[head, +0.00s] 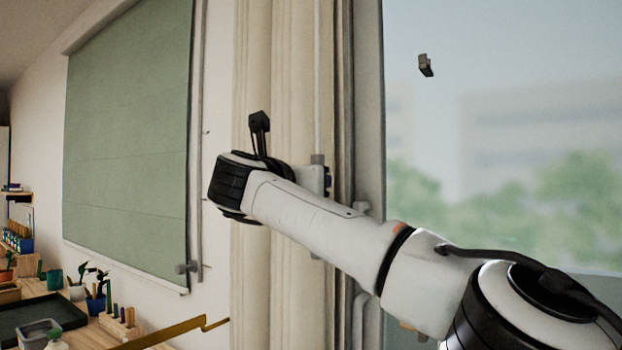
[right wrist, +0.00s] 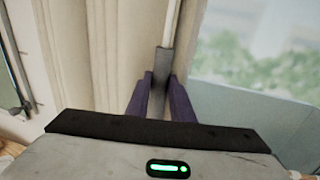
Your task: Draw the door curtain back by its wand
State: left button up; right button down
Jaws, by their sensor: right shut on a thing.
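The cream door curtain (head: 285,60) hangs in bunched vertical folds at the left side of the glass door in the head view. It also shows at the left and middle of the right wrist view (right wrist: 100,50). The thin pale wand (head: 317,80) hangs upright in front of the folds, with a grey grip (right wrist: 162,66) at its lower end. My right gripper (right wrist: 160,95) is shut on that grip, its purple fingers on either side. In the head view my own forearm and wrist hide most of this gripper. My left gripper is not in view.
A green blind (head: 125,140) hangs on the left wall. Below it, a table carries a dark tray (head: 45,315), small pots and tools. A brass-coloured bar (head: 180,330) crosses the lower foreground.

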jog(key=shift+r, duration=0.1)
jog(key=c, duration=1.6)
grip_release()
jog(key=shift+d, duration=0.1)
jog(key=shift+o, duration=0.2)
